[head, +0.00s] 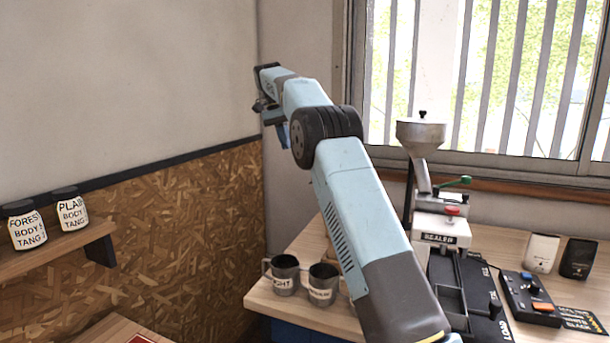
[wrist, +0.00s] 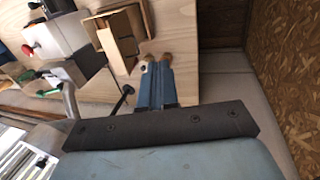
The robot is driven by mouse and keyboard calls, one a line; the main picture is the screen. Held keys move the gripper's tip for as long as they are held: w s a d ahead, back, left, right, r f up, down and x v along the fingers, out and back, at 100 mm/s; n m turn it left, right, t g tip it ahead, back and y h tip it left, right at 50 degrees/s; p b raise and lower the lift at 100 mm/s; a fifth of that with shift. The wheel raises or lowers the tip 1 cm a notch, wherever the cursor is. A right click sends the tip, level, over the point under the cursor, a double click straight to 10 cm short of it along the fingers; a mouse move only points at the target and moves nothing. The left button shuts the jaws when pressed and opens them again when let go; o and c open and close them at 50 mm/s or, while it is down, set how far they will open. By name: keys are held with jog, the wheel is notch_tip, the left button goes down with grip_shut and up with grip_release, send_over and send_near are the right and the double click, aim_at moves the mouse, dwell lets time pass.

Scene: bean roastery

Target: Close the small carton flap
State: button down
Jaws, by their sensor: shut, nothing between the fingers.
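A small brown carton (wrist: 122,52) with raised flaps shows in the wrist view, on the wooden bench top. I cannot tell which flap is the one named. My gripper (wrist: 155,57) is shut and empty, its tan fingertips beside the carton in the picture; whether they touch it is unclear. In the head view my gripper (head: 282,136) is small, high near the room's corner, with its blue fingers pointing down.
A sealer machine (head: 441,228) with a funnel (head: 421,135) stands on the bench (head: 300,312) at right. Two dark mugs, a left one (head: 285,275) and a right one (head: 322,284), stand near its front edge. Labelled jars (head: 71,210) sit on a shelf at left.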

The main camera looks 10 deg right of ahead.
jog(key=s+d+f, duration=0.4)
jog(key=d+f, duration=0.1)
jog(key=f, duration=0.5)
jog(key=shift+f, duration=0.2)
jog(key=shift+d+r, duration=0.1)
jog(key=shift+d, duration=0.05)
dwell(0.3)
